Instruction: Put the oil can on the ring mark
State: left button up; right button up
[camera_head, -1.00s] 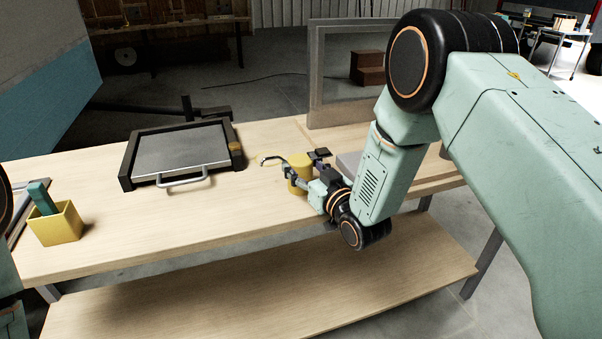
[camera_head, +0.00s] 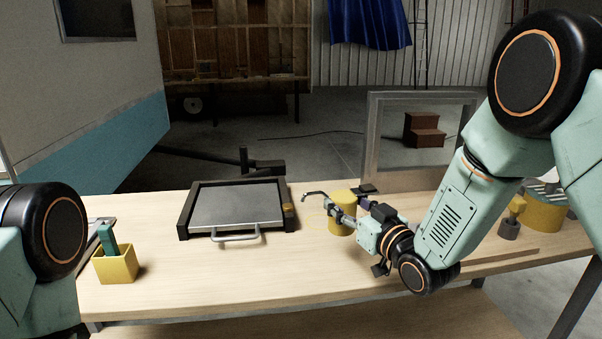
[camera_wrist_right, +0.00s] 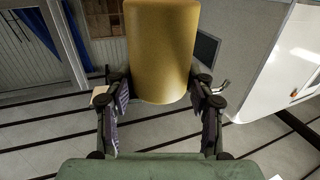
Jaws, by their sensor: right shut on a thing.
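My right gripper (camera_head: 365,207) is shut on a yellow cylinder, the oil can (camera_head: 341,222), near the middle of the workbench. A thin dark hooked piece sticks out to its left; I cannot tell whether it is the can's spout. In the right wrist view the can (camera_wrist_right: 160,50) stands between the two fingers (camera_wrist_right: 160,105), its upper part cut off by the frame. In the head view I cannot tell whether its base touches the bench.
On the bench (camera_head: 200,285) a dark-framed tray (camera_head: 237,207) with a handle lies left of the can. A yellow pen box (camera_head: 115,264) is at far left. A grey frame (camera_head: 372,140) stands behind. A yellow drum (camera_head: 545,212) is at right. The front middle is clear.

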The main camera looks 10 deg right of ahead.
jog(key=s+f+y, duration=0.1)
jog(key=s+f, duration=0.4)
jog(key=s, duration=0.6)
jog(key=s+d+f+n+g+y, duration=0.1)
jog(key=s+f, duration=0.3)
jog(key=s, duration=0.7)
jog(key=shift+d+f+n, duration=0.2)
jog(key=shift+f+n, duration=0.1)
jog(key=shift+f, duration=0.1)
